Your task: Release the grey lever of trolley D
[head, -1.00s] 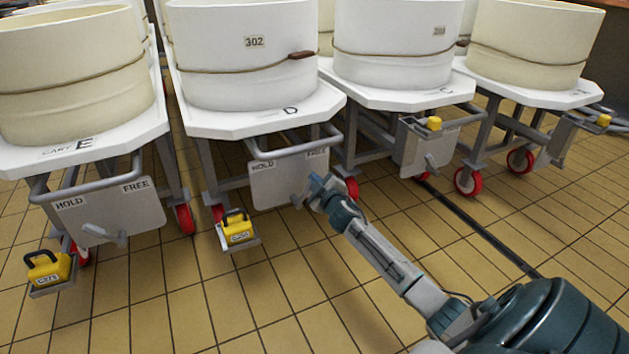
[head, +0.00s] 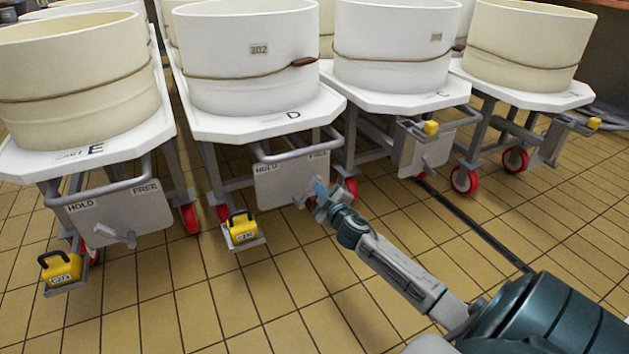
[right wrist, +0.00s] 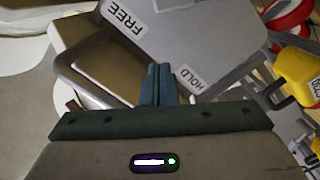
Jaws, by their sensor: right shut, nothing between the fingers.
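Trolley D (head: 262,127) is a white cart bearing a white vat numbered 302. Its grey plate (head: 280,183) is marked HOLD on the left and FREE on the right; the plate also shows in the right wrist view (right wrist: 190,35). My right gripper (head: 322,190) is at the plate's lower right, below FREE. In the right wrist view its fingers (right wrist: 161,84) are together and empty, in front of the plate. The grey lever is largely hidden around the gripper, so I cannot tell its exact position or whether they touch. My left gripper is out of view.
A yellow padlock-shaped block (head: 241,228) sits on a small bracket low on trolley D's left. Trolley E (head: 95,150) stands to the left with its own plate and lever. Trolley C (head: 408,95) stands close on the right. The tiled floor (head: 210,310) in front is clear.

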